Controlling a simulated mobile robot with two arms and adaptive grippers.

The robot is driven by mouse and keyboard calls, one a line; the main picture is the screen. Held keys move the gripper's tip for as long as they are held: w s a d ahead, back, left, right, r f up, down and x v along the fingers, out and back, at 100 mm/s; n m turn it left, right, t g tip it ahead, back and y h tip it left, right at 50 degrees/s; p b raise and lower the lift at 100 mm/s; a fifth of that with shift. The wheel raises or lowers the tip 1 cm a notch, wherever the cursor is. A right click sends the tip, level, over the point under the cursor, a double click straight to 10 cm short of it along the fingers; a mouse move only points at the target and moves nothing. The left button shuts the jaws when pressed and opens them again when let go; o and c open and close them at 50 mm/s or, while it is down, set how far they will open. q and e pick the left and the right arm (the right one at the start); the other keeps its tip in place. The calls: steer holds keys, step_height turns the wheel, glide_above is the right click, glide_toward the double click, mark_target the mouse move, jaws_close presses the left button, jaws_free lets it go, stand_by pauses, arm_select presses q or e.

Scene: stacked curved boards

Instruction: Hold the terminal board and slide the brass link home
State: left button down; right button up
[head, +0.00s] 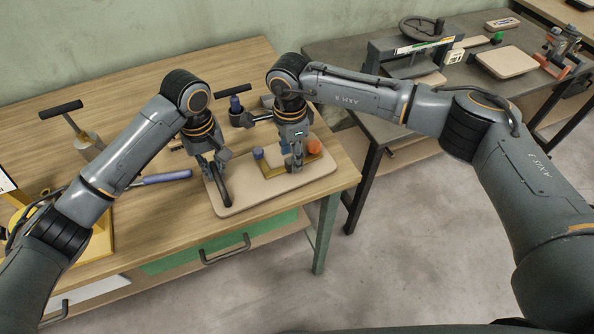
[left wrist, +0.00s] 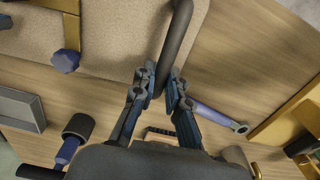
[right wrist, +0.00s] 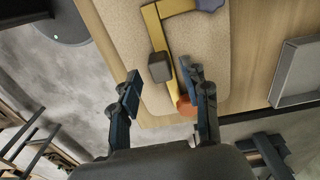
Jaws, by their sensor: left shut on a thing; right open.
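The beige terminal board (head: 245,202) lies flat on the wooden bench near its front right corner. My left gripper (head: 214,163) is shut on the dark bar handle at the board's left end; the handle (left wrist: 178,38) runs between its fingers in the left wrist view. The brass link (right wrist: 152,24) lies on the board, with a dark grip block (right wrist: 160,68) on it, a blue knob (head: 257,153) at one end and an orange knob (head: 314,146) near the other. My right gripper (right wrist: 161,82) is open above the link, its fingers either side of the grip block, apart from it.
A blue-handled tool (head: 163,178) lies left of the board. A dark T-handled tool (head: 236,108) and a grey tray (right wrist: 300,72) are behind it. A second grey bench (head: 400,125) with other fixtures stands at right, beyond a floor gap.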

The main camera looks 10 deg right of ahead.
steer(key=shift+r, duration=2.45)
arm_select(q)
steer(key=c, duration=1.4)
jaws_free()
steer(key=shift+d, duration=0.1)
arm_select(e)
step_height(320, 180, up, 7)
arm_select(q)
step_height(320, 180, up, 8)
steer(key=p, duration=1)
steer(key=shift+p, duration=0.3)
arm_select(e)
step_height(320, 180, up, 11)
steer(key=shift+f, duration=0.2)
